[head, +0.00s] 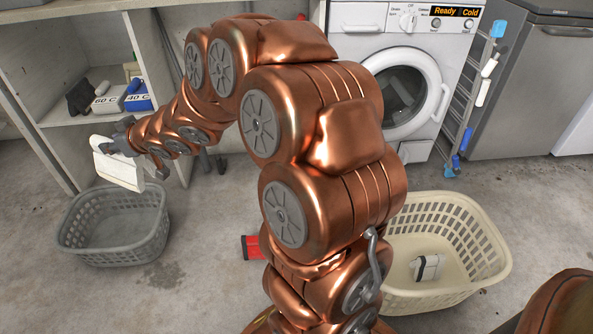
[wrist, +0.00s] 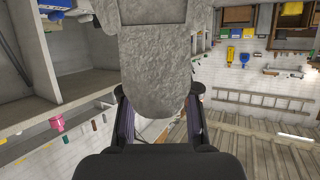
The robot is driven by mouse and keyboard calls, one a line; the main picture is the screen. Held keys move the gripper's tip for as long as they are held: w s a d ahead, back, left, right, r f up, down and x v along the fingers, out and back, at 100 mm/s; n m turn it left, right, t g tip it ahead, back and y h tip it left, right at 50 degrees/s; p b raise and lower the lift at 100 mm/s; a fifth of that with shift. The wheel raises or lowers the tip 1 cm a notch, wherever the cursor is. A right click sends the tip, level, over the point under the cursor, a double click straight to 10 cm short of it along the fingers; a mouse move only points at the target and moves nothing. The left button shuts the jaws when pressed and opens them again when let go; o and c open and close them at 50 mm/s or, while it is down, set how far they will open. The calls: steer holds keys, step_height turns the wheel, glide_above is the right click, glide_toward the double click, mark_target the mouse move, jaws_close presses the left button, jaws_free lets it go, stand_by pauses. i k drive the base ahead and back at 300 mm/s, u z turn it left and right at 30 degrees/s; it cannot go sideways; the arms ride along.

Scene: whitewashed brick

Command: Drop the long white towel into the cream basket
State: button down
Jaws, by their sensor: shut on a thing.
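A white towel (head: 118,170) hangs from my gripper (head: 127,153) at the left of the head view, above the grey basket. In the wrist view the towel (wrist: 155,60) looks grey and rough, and is pinched between the two dark fingers. The cream basket (head: 490,238) stands on the floor at the right, far from my gripper and partly hidden by my arm. A small white folded cloth (head: 427,267) with dark bands lies in it.
A grey basket (head: 82,240) stands on the floor below my gripper. Shelves (head: 60,55) hold a white 60 C box (head: 108,103) and a blue 40 C box (head: 138,98). A washing machine (head: 345,60) is behind. A red object (head: 252,247) lies beside my arm.

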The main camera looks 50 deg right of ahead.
mark_target(404, 254)
steer(key=u, duration=0.65)
steer(key=k, duration=1.6)
steer(key=z, duration=1.35)
